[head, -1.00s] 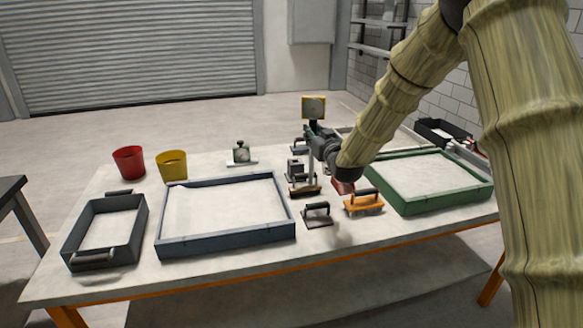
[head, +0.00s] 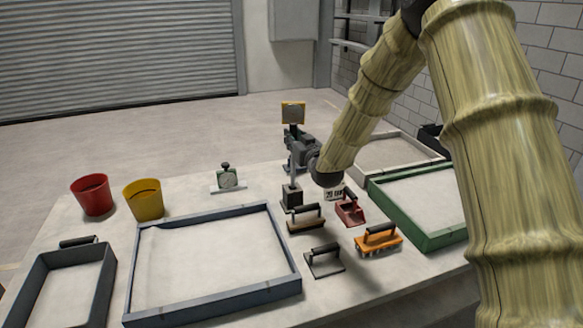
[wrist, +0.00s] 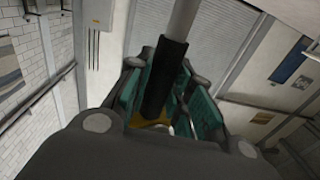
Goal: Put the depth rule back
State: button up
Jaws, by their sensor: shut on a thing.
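The depth rule (head: 292,172) is a thin grey rod with a black sleeve and a yellow square plate at its top. My gripper (head: 296,148) is shut on its upper part, below the plate, and holds it about upright. The rod's lower end meets the top of a small dark block (head: 291,196) in the head view; I cannot tell whether it is inside the block or just above or in front of it. In the wrist view the black sleeve of the rule (wrist: 166,80) is between my green-padded fingers (wrist: 163,92).
Near the block are a brown float (head: 304,225), a grey float (head: 324,268), an orange-backed tool (head: 377,244) and a red scoop (head: 350,214). A blue-framed sandbed (head: 283,240) lies left, a green-framed one (head: 415,238) right. A small gauge (head: 227,179) stands behind.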

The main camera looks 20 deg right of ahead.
jog(key=f, duration=0.1)
jog(key=w+f, duration=0.1)
jog(key=f, duration=0.1)
jog(key=shift+w+f, duration=0.1)
jog(key=shift+f, duration=0.15)
jog(key=shift+s+f, duration=0.1)
jog(key=shift+s, duration=0.2)
notch_tip(320, 180, down, 4)
jog(key=shift+r+p, duration=0.2)
jog(key=shift+p, duration=0.35)
jog(key=shift+f, duration=0.15)
jog(key=o, duration=0.8)
